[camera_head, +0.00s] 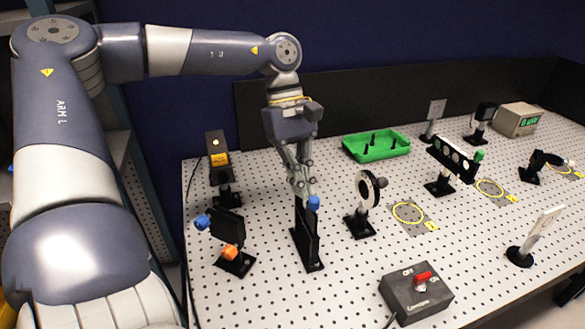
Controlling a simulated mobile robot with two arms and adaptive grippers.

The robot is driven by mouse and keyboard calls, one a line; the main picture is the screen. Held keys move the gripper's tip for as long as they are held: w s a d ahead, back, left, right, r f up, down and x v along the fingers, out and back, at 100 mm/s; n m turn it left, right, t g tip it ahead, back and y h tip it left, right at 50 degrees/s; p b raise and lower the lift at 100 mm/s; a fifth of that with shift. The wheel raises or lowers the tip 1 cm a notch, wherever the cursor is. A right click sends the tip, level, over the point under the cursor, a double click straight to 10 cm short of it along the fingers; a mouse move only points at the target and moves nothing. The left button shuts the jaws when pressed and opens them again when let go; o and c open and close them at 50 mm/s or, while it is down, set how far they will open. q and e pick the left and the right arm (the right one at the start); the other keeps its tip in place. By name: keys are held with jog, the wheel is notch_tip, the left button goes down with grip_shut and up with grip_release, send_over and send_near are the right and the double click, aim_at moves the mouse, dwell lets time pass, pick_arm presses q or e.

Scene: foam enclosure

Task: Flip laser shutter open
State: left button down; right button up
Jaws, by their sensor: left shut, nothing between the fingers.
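My left gripper (303,192) points down over the left part of the perforated table, its fingers together and empty. Directly below it and beside its fingertips stands a narrow black upright device (307,240) on a black base, with a blue knob (313,203) at its top; it looks like the laser shutter. The fingertips overlap its upper part in this view, and I cannot tell whether they touch it. The fingers hide part of its top, so I cannot tell whether the shutter is open. My right gripper is not in view.
A round disc mount (368,188) stands close right. A control box with red switch (416,291) is in front. A green tray (376,146) lies behind.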

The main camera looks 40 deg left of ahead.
pick_arm(q)
jog(key=v, duration=1.2)
